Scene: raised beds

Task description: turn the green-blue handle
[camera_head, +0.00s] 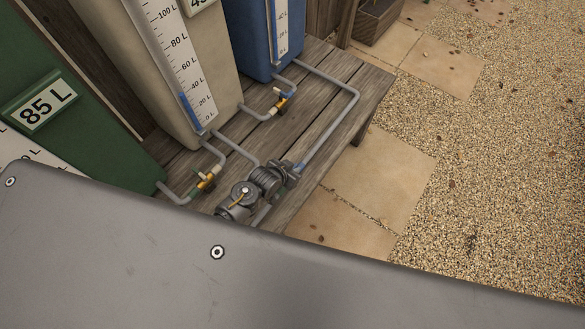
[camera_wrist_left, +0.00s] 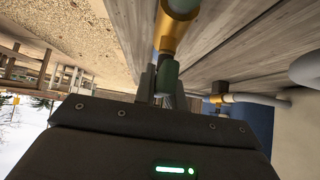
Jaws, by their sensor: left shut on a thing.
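The green-blue handle (camera_wrist_left: 167,76) shows in the left wrist view, just below a brass valve body (camera_wrist_left: 175,30) on a grey pipe. My left gripper (camera_wrist_left: 163,94) has its fingers around this handle and is shut on it. The handle's lower part is hidden between the fingers. In the head view I cannot clearly make out the gripper or the handle; my large grey arm link covers the lower part. My right gripper is in neither view.
A green tank (camera_head: 75,140), a beige tank (camera_head: 150,60) and a blue tank (camera_head: 252,35) stand on a wooden platform (camera_head: 325,70). Grey pipes with brass valves (camera_head: 205,181) lead to a grey pump (camera_head: 265,180). Gravel (camera_head: 480,170) and paving lie open at right.

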